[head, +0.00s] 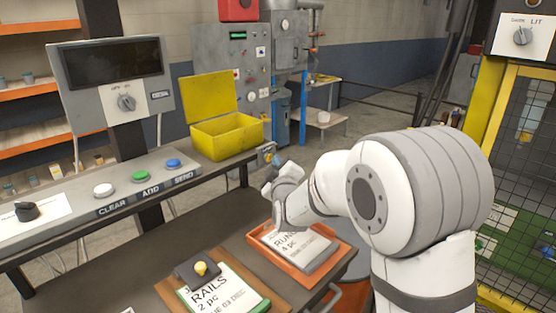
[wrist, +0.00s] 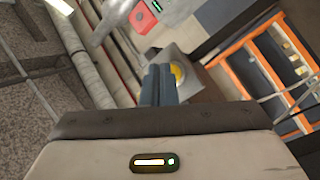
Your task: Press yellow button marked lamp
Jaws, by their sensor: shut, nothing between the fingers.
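A round yellow button (wrist: 178,75) on a grey box (wrist: 200,84) shows in the wrist view, just beyond and right of my fingertips and partly hidden by them. No lamp marking is readable. In the head view a small grey box (head: 266,151) stands at the right end of the bench, close to my gripper. My gripper (head: 273,168) is shut and empty; its two dark fingers also show together in the wrist view (wrist: 157,80). I cannot tell whether they touch the button. Another yellow knob (head: 200,268) sits on a black block by the rails sheet.
An open yellow box (head: 226,137) stands on the bench, left of my gripper. White, green (head: 139,176) and blue buttons line the panel. An orange tray (head: 335,250) with papers lies below my arm. A yellow-framed mesh guard (head: 525,130) is at right.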

